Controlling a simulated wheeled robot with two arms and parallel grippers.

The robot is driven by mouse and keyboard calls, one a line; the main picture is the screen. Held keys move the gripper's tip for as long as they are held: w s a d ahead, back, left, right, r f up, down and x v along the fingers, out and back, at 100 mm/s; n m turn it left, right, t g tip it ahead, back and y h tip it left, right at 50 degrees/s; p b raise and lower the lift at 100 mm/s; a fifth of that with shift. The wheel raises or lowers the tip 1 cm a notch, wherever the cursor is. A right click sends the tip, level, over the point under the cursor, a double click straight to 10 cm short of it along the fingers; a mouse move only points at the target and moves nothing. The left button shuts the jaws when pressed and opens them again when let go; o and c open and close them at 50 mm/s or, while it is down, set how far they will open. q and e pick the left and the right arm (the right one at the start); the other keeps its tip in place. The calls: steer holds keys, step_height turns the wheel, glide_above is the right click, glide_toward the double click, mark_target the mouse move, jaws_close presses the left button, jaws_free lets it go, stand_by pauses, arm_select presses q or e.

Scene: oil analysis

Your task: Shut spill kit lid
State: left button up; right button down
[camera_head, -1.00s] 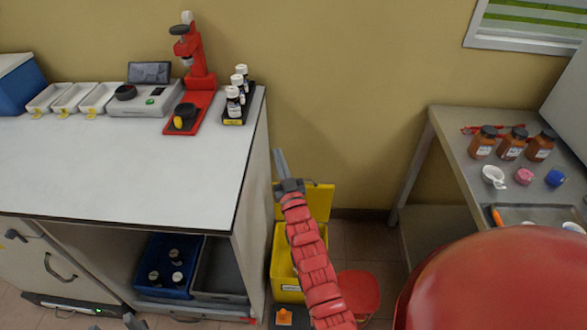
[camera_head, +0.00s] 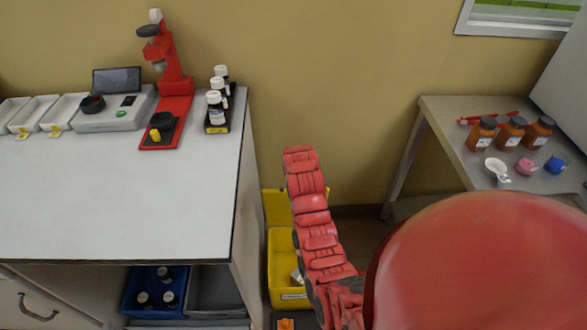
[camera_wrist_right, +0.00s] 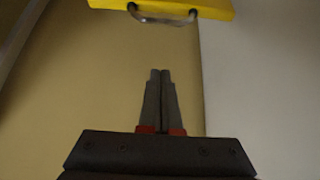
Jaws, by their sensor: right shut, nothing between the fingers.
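The yellow spill kit (camera_head: 281,262) stands on the floor between the white bench and the metal table. Its yellow lid (camera_head: 276,208) is open, raised at the back of the bin near the wall. My right arm covers the right part of the kit and lid. In the right wrist view, my right gripper (camera_wrist_right: 161,72) is shut and empty, its fingertips pointing toward the yellow lid (camera_wrist_right: 210,8). A grey handle (camera_wrist_right: 163,19) hangs from the lid's edge, beyond and apart from the fingertips. The head view hides this gripper. My left gripper is not in view.
The white bench (camera_head: 130,205) stands close left of the kit, with a bottle rack (camera_head: 217,122) near its edge. A metal table (camera_head: 455,135) with jars is on the right. A small orange item (camera_head: 285,324) lies before the kit.

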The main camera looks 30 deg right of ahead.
steer(key=shift+w+d+f+p, duration=0.15)
steer(key=shift+f+p, duration=0.15)
steer(key=shift+f, duration=1)
steer(key=shift+w+d+f+p, duration=0.15)
steer(key=shift+f+p, duration=0.1)
steer(key=shift+f, duration=1.1)
steer(key=shift+w+f+p, duration=0.15)
steer(key=shift+f+p, duration=0.15)
steer(key=shift+f, duration=1)
